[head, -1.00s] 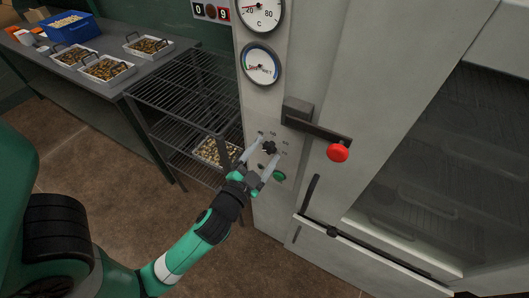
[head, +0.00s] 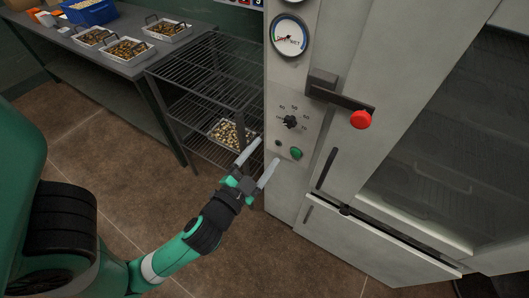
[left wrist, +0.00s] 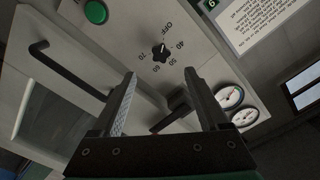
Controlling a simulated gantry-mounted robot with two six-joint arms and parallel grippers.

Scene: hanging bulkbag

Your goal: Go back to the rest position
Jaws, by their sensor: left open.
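My left gripper (head: 262,164) is open and empty in the head view, in front of the grey oven-like cabinet's control panel and below its black knob (head: 290,122). The left wrist view shows its two fingers (left wrist: 165,100) spread apart, with the knob (left wrist: 160,52) beyond them and nothing between them. The knob sits on a plate with several printed numbers. A green button (head: 296,153) is below it, also in the left wrist view (left wrist: 96,12). My right gripper is not seen.
The cabinet (head: 285,200) has a red-ended door handle (head: 361,119) and a round gauge (head: 289,36). A wire rack (head: 205,75) holding a tray (head: 231,133) stands left of it. A table (head: 130,62) with several trays and a blue crate (head: 90,12) is at the back left. Brown floor is open below.

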